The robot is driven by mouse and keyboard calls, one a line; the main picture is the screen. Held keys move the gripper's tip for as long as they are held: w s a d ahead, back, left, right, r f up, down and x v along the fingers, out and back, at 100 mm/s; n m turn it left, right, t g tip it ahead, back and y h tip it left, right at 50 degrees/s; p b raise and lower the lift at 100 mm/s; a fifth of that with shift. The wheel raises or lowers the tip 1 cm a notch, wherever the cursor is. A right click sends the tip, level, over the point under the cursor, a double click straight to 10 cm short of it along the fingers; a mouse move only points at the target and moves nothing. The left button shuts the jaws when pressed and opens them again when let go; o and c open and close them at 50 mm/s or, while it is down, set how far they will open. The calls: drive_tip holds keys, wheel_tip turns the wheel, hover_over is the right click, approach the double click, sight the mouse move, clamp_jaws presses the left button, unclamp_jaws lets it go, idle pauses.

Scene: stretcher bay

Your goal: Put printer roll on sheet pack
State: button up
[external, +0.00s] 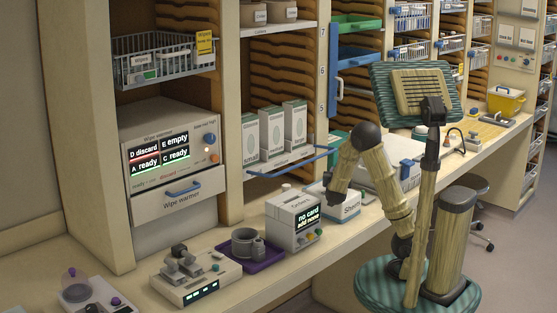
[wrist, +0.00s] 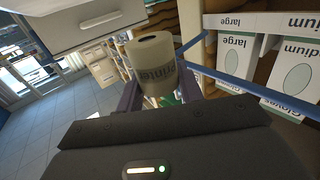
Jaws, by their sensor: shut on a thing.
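The printer roll (wrist: 157,68) is a pale roll with a round hole in its end and printed lettering. In the wrist view it sits between the two dark fingers of my gripper (wrist: 160,92), which is shut on it and holds it off any surface. I cannot make out the roll or the gripper's fingers in the external view. My arm hides part of it.
White glove boxes (external: 272,135) stand on a shelf behind a blue rail (external: 292,162). A wipe warmer (external: 174,158) is above.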

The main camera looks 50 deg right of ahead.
drive_tip(key=shift+f+b, duration=0.3)
drive_tip(key=shift+f, duration=1.55)
drive_tip(key=shift+f, duration=0.1)
drive_tip(key=o, duration=1)
drive_tip(key=shift+r, duration=0.2)
drive_tip(key=v, duration=0.7)
drive_tip(key=shift+s+a, duration=0.2)
